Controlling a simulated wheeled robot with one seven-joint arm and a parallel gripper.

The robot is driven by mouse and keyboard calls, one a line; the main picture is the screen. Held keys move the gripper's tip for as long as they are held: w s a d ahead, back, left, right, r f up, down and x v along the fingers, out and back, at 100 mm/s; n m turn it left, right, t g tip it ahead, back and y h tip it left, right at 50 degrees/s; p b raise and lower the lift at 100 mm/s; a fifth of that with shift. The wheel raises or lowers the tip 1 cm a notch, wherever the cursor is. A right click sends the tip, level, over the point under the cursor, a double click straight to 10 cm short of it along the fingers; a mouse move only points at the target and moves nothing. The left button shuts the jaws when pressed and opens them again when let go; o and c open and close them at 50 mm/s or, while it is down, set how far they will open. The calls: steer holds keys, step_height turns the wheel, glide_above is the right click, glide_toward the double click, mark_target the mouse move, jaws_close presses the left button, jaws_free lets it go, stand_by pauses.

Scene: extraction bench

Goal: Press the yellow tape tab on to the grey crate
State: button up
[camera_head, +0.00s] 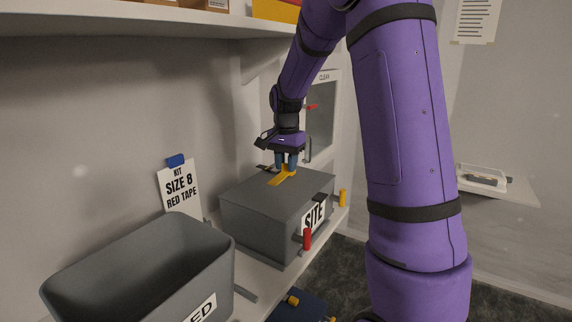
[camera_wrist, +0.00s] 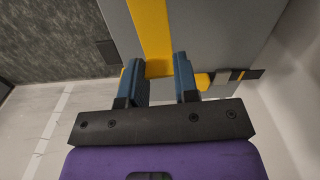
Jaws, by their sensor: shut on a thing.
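The grey crate (camera_head: 255,228) stands on a pale bench, closed by a flat grey top, with a "SITE" label on its front. The yellow tape tab (camera_head: 279,179) lies along that top as a strip. In the wrist view the yellow tab (camera_wrist: 151,30) runs in from the top edge to between my fingers. My gripper (camera_head: 286,163) points down over the crate top and is shut on the tab; in the wrist view its two blue fingers (camera_wrist: 160,68) stand either side of the yellow piece. Whether the tab's held end touches the crate cannot be told.
An open grey bin (camera_head: 130,245) stands at the front left. A "KIT SIZE 8 RED TAPE" sign (camera_head: 180,187) leans against the wall. A red upright piece (camera_head: 307,239) and a yellow one (camera_head: 343,198) stand by the bench edge. A shelf (camera_head: 120,22) overhangs the bench.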

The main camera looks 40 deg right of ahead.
mark_target(286, 194)
steer(key=shift+f, duration=3)
steer(key=shift+f, duration=0.6)
steer(key=o, duration=0.9)
steer(key=shift+o, duration=0.2)
step_height(286, 194, up, 11)
steer(key=shift+f, duration=0.1)
